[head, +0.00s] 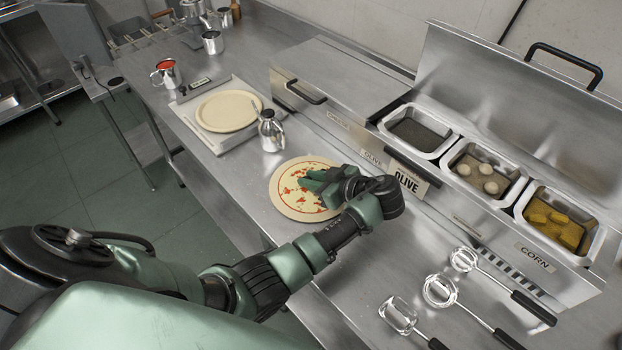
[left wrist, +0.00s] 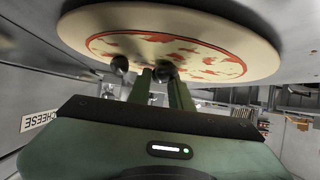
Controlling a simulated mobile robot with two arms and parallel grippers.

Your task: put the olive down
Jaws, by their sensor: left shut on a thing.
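My left gripper (head: 314,182) reaches over the sauced pizza base (head: 282,200) on the steel counter. The left wrist view, which is upside down, shows its green fingers (left wrist: 167,88) close to the pizza base (left wrist: 85,28). They are shut on a dark round olive (left wrist: 163,71) at their tips; whether it touches the pizza I cannot tell. A second dark round piece (left wrist: 119,65) shows beside the fingers at the pizza. The held olive is hidden in the head view. My right gripper is not in view.
A topping station (head: 340,85) with several bins stands behind, a bin of yellow pieces (head: 555,220) at its right. A metal pitcher (head: 270,133) and a plain base (head: 228,110) on a scale stand left of the pizza. Black-handled utensils (head: 440,290) lie at front right.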

